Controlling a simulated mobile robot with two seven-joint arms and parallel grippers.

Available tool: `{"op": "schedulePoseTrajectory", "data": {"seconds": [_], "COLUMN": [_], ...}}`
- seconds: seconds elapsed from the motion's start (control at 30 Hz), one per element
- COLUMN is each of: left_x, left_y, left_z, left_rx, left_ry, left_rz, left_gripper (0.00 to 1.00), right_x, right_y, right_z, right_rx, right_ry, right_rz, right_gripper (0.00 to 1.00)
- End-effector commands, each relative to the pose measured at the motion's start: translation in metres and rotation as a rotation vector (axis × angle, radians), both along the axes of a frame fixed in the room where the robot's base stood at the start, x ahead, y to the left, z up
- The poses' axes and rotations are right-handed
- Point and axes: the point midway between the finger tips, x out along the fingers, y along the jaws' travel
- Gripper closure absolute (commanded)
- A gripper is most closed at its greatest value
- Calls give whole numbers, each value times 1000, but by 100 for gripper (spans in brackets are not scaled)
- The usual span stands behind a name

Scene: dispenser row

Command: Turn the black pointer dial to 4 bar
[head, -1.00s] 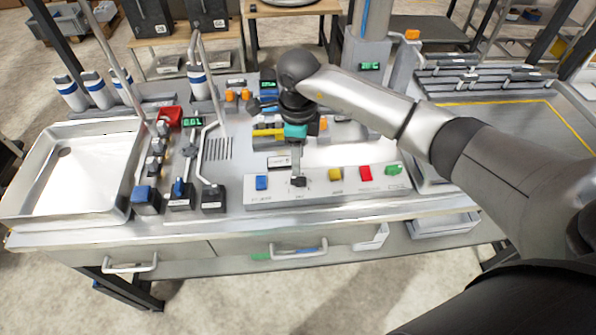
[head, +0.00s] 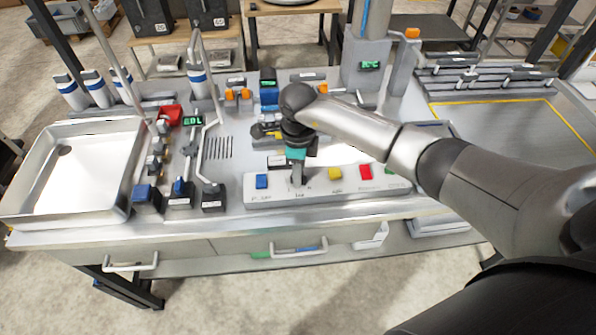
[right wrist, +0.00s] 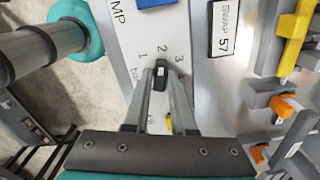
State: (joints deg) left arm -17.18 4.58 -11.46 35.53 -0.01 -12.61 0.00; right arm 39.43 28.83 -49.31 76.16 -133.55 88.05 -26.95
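The black pointer dial (right wrist: 159,76) sits on a pale panel (head: 235,193) with printed figures; 1, 2 and 3 can be read in the right wrist view. A finger hides part of the scale, and the 4 is not clear. The dial's far end appears to face the 2. My right gripper (right wrist: 160,82) has one finger on each side of the dial, with little gap; contact cannot be made out. In the head view, the right gripper (head: 298,175) reaches down to the panel and covers the dial. My left gripper is out of view.
On the panel a blue button (head: 262,181) lies left of the dial; yellow (head: 335,173) and red (head: 365,171) buttons lie right. Levers and a metal tray (head: 135,165) stand further left. A label plate (right wrist: 223,28) is beside the panel.

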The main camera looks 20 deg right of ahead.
Motion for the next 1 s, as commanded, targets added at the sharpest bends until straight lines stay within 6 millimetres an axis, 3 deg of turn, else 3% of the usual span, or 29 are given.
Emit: {"op": "schedulePoseTrajectory", "data": {"seconds": [0.2, 0.73, 1.0], "left_x": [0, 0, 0], "left_y": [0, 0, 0], "left_z": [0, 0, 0], "left_rx": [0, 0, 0], "left_ry": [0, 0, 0], "left_rz": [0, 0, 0], "left_gripper": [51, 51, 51], "right_x": [0, 0, 0], "right_y": [0, 0, 0], "right_z": [0, 1, 1], "right_rx": [0, -1, 0], "right_ry": [0, -1, 0], "right_rz": [0, -14, -133], "right_gripper": [100, 100, 100]}}
